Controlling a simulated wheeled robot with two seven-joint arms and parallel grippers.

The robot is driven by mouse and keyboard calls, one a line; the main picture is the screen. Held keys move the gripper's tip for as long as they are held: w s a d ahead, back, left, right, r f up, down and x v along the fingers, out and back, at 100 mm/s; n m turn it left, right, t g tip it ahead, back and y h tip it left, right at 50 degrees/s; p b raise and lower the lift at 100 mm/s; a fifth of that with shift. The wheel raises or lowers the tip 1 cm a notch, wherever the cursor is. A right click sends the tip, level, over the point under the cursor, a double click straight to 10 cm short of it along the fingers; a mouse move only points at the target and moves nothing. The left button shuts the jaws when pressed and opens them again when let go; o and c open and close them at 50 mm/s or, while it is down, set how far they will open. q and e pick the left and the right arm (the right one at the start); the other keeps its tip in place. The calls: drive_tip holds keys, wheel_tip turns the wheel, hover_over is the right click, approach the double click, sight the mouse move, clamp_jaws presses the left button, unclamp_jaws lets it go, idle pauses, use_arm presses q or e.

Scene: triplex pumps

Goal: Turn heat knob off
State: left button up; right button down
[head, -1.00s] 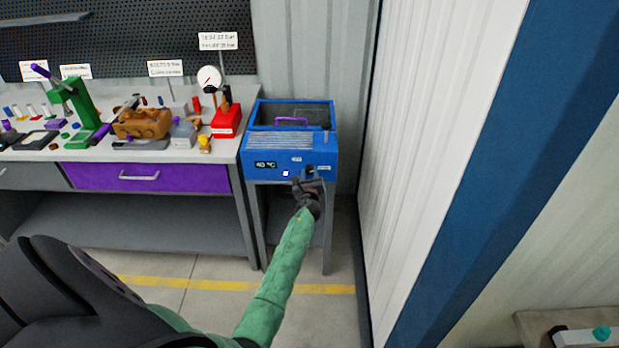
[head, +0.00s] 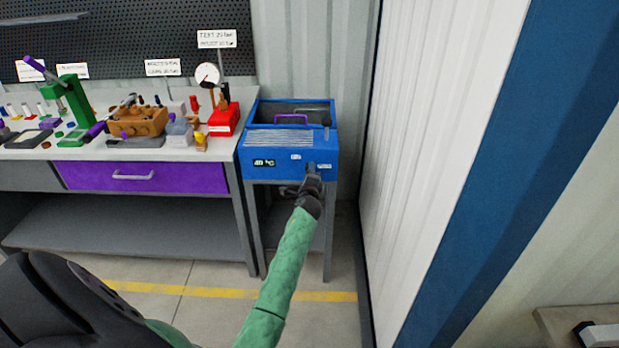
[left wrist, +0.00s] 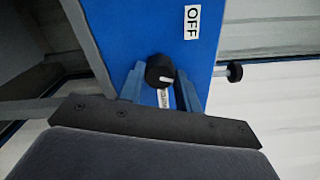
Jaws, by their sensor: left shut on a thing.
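The blue heater box (head: 262,168) stands on a grey stand right of the workbench, with a small lit display (head: 264,163) on its front. In the left wrist view the black round heat knob (left wrist: 160,70) has a white pointer mark that lies towards the right. A white OFF label (left wrist: 192,22) is above and right of it. My left gripper (head: 313,172) is at the right part of the box front. In the left wrist view its blue-grey fingers (left wrist: 160,88) are on both sides of the knob, shut on it. My right gripper is not in view.
The workbench (head: 80,155) with several tools and a purple drawer (head: 145,177) is left of the heater. A white corrugated wall (head: 440,150) stands close on the right.

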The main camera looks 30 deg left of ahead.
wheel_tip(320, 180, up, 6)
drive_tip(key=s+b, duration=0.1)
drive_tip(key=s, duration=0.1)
use_arm(q)
drive_tip(key=shift+f+n+b, duration=0.2)
drive_tip(key=shift+n+b, duration=1.75)
drive_tip(key=shift+n, duration=4.45)
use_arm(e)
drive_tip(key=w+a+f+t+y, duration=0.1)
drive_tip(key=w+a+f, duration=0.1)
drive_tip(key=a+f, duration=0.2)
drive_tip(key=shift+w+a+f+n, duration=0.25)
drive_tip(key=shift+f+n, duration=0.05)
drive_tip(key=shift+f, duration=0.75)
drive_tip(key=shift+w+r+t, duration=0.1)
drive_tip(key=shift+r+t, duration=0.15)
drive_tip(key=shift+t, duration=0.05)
use_arm(q)
drive_tip(key=o, duration=1)
drive_tip(key=shift+r, duration=0.1)
drive_tip(key=shift+c, duration=0.2)
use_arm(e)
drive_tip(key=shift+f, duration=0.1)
